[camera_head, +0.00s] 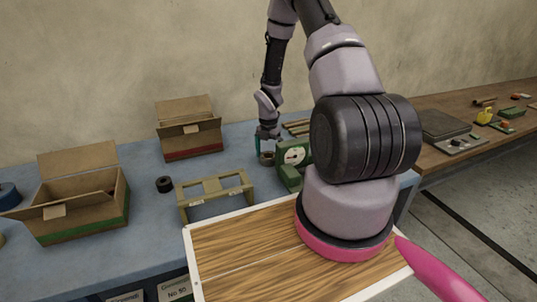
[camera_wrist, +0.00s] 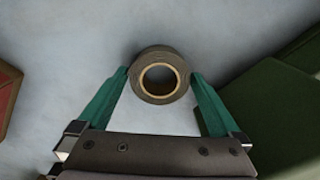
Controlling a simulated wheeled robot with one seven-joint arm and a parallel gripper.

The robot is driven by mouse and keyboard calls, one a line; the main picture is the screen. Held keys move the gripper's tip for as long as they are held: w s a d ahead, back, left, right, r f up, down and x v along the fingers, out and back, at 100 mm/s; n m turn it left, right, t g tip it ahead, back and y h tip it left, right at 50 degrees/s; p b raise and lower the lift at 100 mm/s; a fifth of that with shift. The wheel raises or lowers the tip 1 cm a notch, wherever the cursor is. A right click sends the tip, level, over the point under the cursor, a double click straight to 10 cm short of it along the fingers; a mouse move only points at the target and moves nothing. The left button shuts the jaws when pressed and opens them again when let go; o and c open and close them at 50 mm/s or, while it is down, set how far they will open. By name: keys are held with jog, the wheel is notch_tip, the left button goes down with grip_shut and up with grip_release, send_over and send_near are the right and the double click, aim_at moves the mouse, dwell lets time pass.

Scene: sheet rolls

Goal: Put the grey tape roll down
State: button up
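The grey tape roll (camera_wrist: 160,91) is dark grey with a tan core. In the wrist view it sits between the tips of my gripper's two green fingers (camera_wrist: 160,76), which appear to touch it on both sides. In the head view my gripper (camera_head: 266,145) points down over the blue table (camera_head: 130,231), with the roll (camera_head: 267,159) at its fingertips, just left of a green scale with a white dial (camera_head: 293,156). The roll is at or close to the tabletop; I cannot tell whether it touches.
An open cardboard box with a red band (camera_head: 190,143) stands behind to the left. Another box with a green band (camera_head: 85,222) is farther left. A dark roll (camera_head: 164,185) and an olive rack (camera_head: 216,193) stand between. Bare blue tabletop lies left of my gripper.

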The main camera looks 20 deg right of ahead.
jog(key=shift+r, duration=0.1)
notch_tip(320, 180, up, 12)
notch_tip(320, 180, up, 13)
jog(key=m+t, duration=0.1)
jog(key=m, duration=0.5)
send_over(269, 155)
jog(key=s+a, duration=0.2)
jog(key=s+a+r+m+t, duration=0.2)
jog(key=s+r+m, duration=0.5)
jog(key=r, duration=0.4)
jog(key=s+a+r+m+t+y, duration=0.1)
jog(key=s+a+r+m+t, duration=0.1)
jog(key=s+r+m, duration=0.4)
jog(key=s+a+r+m+t+y, duration=0.1)
jog(key=s+a+r+m, duration=0.3)
jog(key=s+m, duration=0.6)
notch_tip(269, 155, up, 3)
jog(key=shift+s+f+m+t, duration=0.15)
jog(key=shift+f+m+t, duration=0.05)
jog(key=shift+m+t, duration=0.35)
